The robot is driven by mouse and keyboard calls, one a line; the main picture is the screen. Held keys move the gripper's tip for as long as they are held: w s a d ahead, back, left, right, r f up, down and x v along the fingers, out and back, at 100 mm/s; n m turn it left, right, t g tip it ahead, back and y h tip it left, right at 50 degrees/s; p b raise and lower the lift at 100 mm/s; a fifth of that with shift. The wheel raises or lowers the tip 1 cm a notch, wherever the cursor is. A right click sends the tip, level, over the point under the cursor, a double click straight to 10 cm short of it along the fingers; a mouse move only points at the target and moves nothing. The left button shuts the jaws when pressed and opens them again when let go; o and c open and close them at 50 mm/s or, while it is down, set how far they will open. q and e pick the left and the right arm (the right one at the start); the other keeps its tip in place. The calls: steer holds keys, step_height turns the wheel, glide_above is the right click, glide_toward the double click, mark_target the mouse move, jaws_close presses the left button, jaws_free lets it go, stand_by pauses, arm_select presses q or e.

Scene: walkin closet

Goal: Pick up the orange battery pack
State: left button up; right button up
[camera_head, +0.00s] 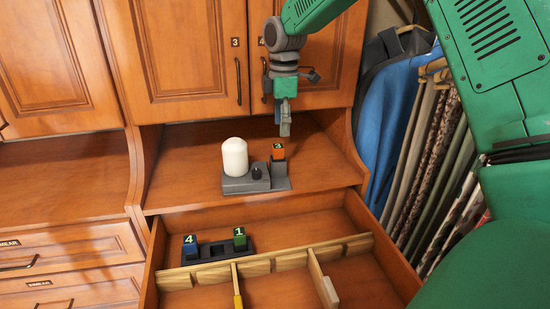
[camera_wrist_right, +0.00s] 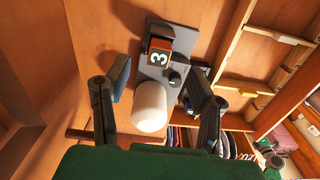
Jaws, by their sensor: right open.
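The orange battery pack (camera_head: 278,151), marked 3, stands upright in a grey holder (camera_head: 278,184) on the wooden shelf. In the right wrist view the battery pack (camera_wrist_right: 158,52) sits above the middle, with its holder (camera_wrist_right: 150,74) around its base. My right gripper (camera_head: 285,127) points down above and slightly right of the battery pack in the head view, apart from it. In the right wrist view the two fingers of the right gripper (camera_wrist_right: 162,92) are spread wide with nothing between them touching. My left gripper is not in view.
A white rounded cylinder (camera_head: 235,157) stands beside the battery pack on the same grey unit. The open drawer (camera_head: 330,202) below holds a dark rack (camera_head: 218,257) with a blue pack (camera_head: 190,246) and a green pack (camera_head: 239,238). Clothes (camera_head: 385,120) hang at the right.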

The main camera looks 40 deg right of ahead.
mark_target(277, 148)
steer(key=f, duration=0.5)
steer(key=shift+w+d+f+p, duration=0.15)
steer(key=shift+d+f+p, duration=0.15)
steer(key=shift+f+p, duration=0.1)
steer(key=shift+s+a+f, duration=0.45)
steer(key=shift+s+a, duration=0.15)
steer(key=shift+s, duration=0.25)
steer(key=shift+w+a+f, duration=0.35)
steer(key=shift+w+a, duration=0.15)
steer(key=shift+w, duration=0.15)
steer(key=shift+w+d+f, duration=0.15)
steer(key=shift+w+f, duration=0.05)
steer(key=shift+d, duration=0.35)
jaws_close()
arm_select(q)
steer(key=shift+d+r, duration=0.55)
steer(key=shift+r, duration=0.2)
arm_select(e)
steer(key=shift+r, duration=0.1)
